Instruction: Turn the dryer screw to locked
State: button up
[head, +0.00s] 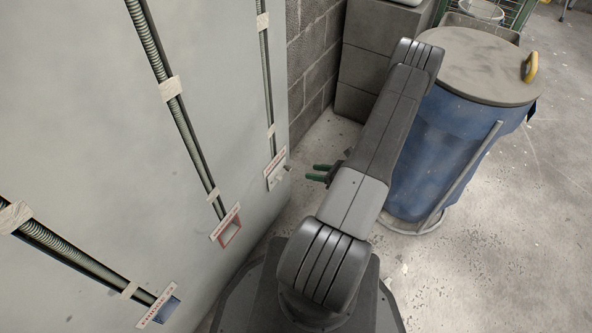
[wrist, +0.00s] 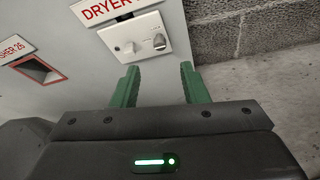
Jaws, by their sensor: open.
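The dryer plate (wrist: 137,36) is a white panel on the pale wall under a red-lettered DRYER label (wrist: 104,12). It carries a round knob or screw (wrist: 159,41) on its right and a smaller knob (wrist: 129,47) on its left. Which one is the dryer screw, and its locked mark, I cannot tell. In the head view the plate (head: 277,178) is small and at the end of the far conduit. My gripper (wrist: 159,82) has green fingers, open and empty, apart from the plate and just below it in the wrist view. It also shows in the head view (head: 318,172), to the right of the plate.
A red-framed opening (wrist: 38,70) lies left of the plate. A blue-framed one (head: 168,309) is nearer in the head view. A blue bin (head: 430,150) with a grey lid stands right of my arm. A block wall (wrist: 250,32) closes the corner.

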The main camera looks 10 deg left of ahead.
aim_at(287, 168)
jog(key=b+x, duration=0.1)
jog(key=x, duration=0.7)
jog(key=shift+a+b, duration=0.2)
jog(key=shift+b, duration=0.1)
jog(key=shift+f, duration=0.15)
grip_shut()
